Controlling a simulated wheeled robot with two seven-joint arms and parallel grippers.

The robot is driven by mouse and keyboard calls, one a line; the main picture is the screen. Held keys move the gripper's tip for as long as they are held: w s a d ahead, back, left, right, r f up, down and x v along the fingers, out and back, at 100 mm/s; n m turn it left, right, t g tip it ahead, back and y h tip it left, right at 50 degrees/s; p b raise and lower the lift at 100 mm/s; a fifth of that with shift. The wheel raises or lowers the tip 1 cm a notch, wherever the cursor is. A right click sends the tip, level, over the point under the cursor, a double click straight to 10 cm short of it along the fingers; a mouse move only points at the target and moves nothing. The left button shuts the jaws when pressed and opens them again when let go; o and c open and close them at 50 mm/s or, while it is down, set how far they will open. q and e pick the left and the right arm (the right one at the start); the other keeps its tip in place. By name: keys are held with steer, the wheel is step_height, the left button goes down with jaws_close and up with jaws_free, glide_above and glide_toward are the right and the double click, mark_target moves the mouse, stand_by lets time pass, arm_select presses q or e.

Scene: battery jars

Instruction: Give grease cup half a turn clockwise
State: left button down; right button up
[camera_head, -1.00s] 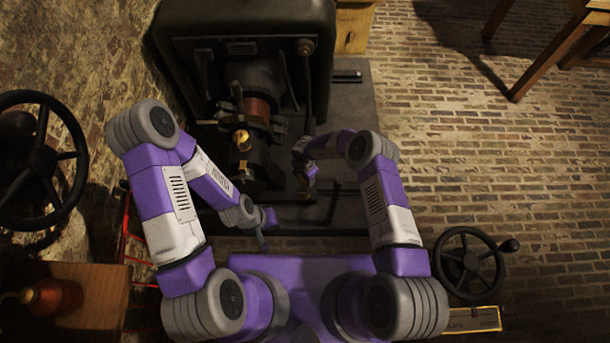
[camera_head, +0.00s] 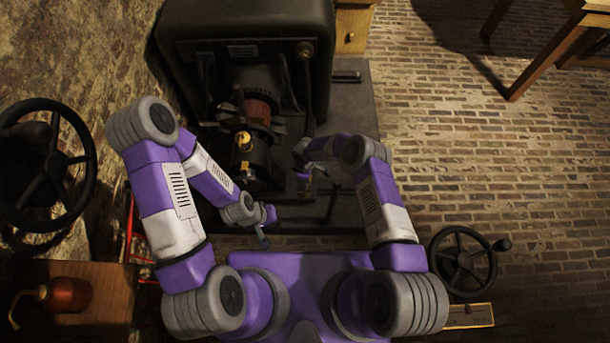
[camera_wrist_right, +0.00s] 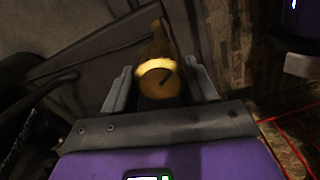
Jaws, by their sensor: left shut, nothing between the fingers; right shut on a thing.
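The grease cup (camera_wrist_right: 158,80) is a round brass knob with a dark slot-like mark on its face, seen in the right wrist view. My right gripper (camera_wrist_right: 160,88) is shut on it, with one grey finger on each side. In the head view my right gripper (camera_head: 304,180) is low beside the dark machine, small and partly hidden by my own arm, so the cup is hard to make out there. My left gripper (camera_head: 264,240) is shut and empty, in front of the machine and apart from it.
The dark machine (camera_head: 243,30) stands at the top centre, with brass fittings (camera_head: 244,139) on its front. A large handwheel (camera_head: 50,165) is at the left and a smaller one (camera_head: 463,262) at the right. A wooden table (camera_head: 110,300) is at the lower left. Brick floor is open at right.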

steer(key=shift+r+m+p, duration=0.15)
steer(key=shift+m+p, duration=0.4)
steer(key=shift+m, duration=0.45)
steer(key=m+p, duration=0.3)
steer(key=shift+p, duration=0.3)
steer(key=shift+m+p, duration=0.8)
steer(key=shift+p, duration=0.35)
steer(key=o, duration=1)
steer(key=shift+o, duration=0.2)
